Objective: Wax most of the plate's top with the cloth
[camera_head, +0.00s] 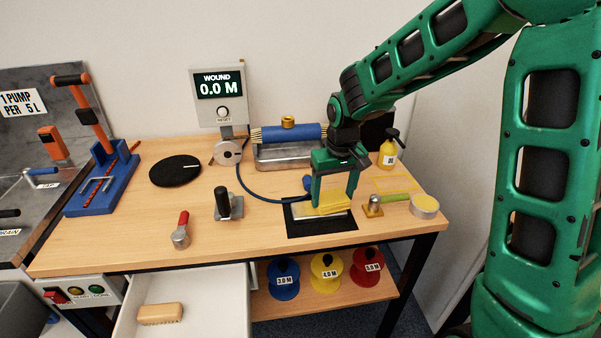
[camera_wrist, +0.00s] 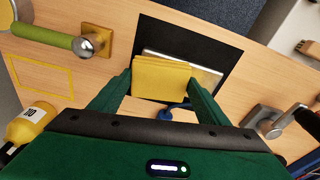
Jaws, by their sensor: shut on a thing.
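My gripper (camera_head: 336,192) is shut on a folded yellow cloth (camera_wrist: 162,78), with one finger on each side of it. The cloth (camera_head: 331,204) is over the silver plate (camera_head: 303,211) and hides much of its top. In the wrist view, strips of the plate (camera_wrist: 208,78) show beyond the cloth and to its right. I cannot tell if the cloth touches the plate. The plate lies on a black mat (camera_head: 318,229) near the table's front edge. Any wax on the plate is too small to tell.
A round tin with a yellow top (camera_head: 425,205) and a green-handled tool (camera_head: 393,198) lie right of the mat. A yellow bottle (camera_head: 388,154) stands behind. A blue hose (camera_head: 262,194) runs near the plate. A black-handled fitting (camera_head: 228,205) stands to the left.

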